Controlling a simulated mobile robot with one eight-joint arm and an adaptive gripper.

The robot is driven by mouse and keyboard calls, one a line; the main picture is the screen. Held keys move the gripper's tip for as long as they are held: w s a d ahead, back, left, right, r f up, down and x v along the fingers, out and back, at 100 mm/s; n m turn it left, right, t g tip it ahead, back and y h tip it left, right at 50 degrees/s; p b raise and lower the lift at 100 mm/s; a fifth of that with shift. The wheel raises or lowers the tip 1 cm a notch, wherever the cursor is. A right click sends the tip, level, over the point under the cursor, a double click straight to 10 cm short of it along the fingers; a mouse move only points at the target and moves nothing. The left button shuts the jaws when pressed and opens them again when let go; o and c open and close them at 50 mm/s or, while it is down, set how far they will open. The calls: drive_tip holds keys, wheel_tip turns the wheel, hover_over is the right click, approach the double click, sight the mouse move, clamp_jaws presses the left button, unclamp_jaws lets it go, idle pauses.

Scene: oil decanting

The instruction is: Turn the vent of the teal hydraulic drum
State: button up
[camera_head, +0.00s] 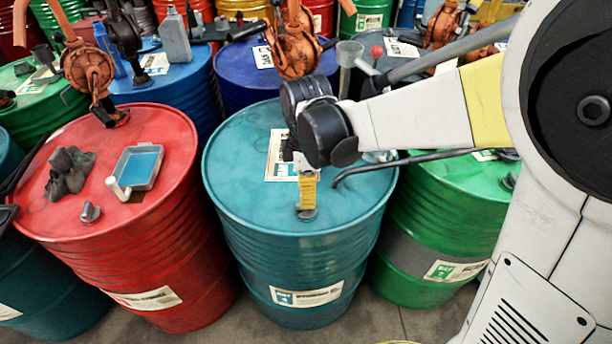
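The teal drum (240,185) stands upright in the middle of the view. Its lid carries a white and green label (280,160), and a second label (306,295) is on its side. A small grey vent (306,214) sits near the front of the lid. My gripper (307,203) reaches down from the dark wrist, its yellow end directly over the vent and seeming to touch it. The gripper covers most of the vent. I cannot tell whether its fingers are closed around it.
A red drum (180,235) at left carries a blue-filled tray (140,167) and a dark rag (68,175). A green drum (425,215) stands close on the right. Blue drums and orange hand pumps (294,48) crowd behind. A dark bent bar (385,165) crosses the teal lid's right side.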

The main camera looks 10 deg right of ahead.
wheel_tip(320, 180, up, 7)
drive_tip(key=shift+r, duration=0.2)
idle(0.4)
drive_tip(key=s+d+r+m+t, duration=0.3)
drive_tip(key=s+d+m+t, duration=0.4)
drive_tip(key=s+d+m, duration=0.4)
drive_tip(key=d+m, duration=0.2)
drive_tip(key=m, duration=0.4)
drive_tip(key=shift+d+m, duration=0.25)
drive_tip(key=shift+m, duration=0.15)
